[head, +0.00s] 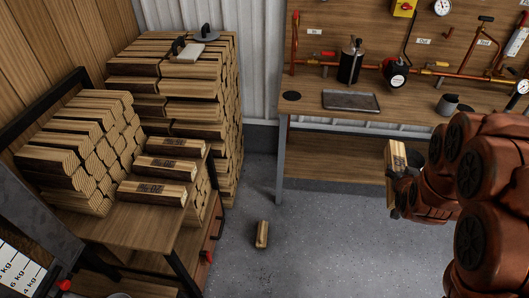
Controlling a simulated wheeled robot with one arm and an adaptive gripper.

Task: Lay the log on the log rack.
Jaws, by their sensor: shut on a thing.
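A split log (396,154) with a small dark label stands roughly upright in my gripper (396,176) at the right of the head view. The gripper is shut on its lower part, in front of the workbench. The fingers are small and partly hidden by the log and my arm. The log rack (139,215) is at the left, with a dark frame and a wooden top. A stepped pile of logs (80,150) fills its back left, and several labelled logs (152,191) lie in a row at its front right.
A short log (262,234) lies on the grey floor (245,262) between rack and bench. A tall log stack (180,85) stands behind the rack. The workbench (330,118) holds a tray (351,101), a dark canister (351,62), a mug (447,104) and copper piping.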

